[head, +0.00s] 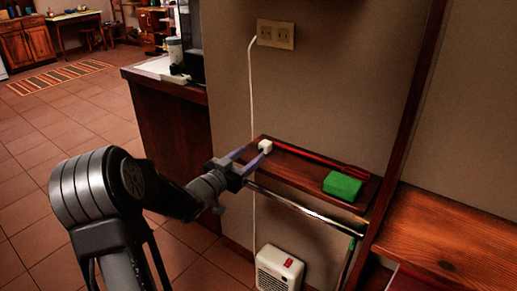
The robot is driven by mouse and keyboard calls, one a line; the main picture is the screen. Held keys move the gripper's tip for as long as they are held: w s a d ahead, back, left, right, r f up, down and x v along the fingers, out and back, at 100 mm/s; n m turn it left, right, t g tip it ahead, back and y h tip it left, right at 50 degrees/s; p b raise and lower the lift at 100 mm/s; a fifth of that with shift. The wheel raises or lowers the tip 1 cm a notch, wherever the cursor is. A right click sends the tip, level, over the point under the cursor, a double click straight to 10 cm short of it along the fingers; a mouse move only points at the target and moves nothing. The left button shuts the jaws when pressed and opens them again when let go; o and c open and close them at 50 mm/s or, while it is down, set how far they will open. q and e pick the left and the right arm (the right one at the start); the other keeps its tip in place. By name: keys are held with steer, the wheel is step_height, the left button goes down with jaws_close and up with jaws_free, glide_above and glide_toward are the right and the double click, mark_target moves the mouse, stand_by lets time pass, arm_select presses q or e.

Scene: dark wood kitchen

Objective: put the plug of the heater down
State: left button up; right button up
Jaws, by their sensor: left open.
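A small white block-shaped plug (265,147) is at the left end of a narrow wooden shelf (290,172). My left gripper (254,153) is open, with its fingertips right at the plug; I cannot tell whether they touch it. A white cord (251,90) hangs from the left side of the wall outlet (275,34), passes the shelf's left end and runs down toward the heater. Its link to the white block is not clear. The white heater (279,270), with a red switch on top, stands low beneath the shelf. My right gripper is not in view.
A red rod-like tool (320,160) lies along the back of the shelf. A green block (342,186) sits at its right end. A metal rail (300,209) runs below the front edge. A dark counter (170,140) stands left, and a wooden bench (460,240) right.

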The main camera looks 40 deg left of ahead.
arm_select(q)
steer(key=s, duration=0.4)
steer(key=shift+s, duration=0.3)
stand_by(0.6)
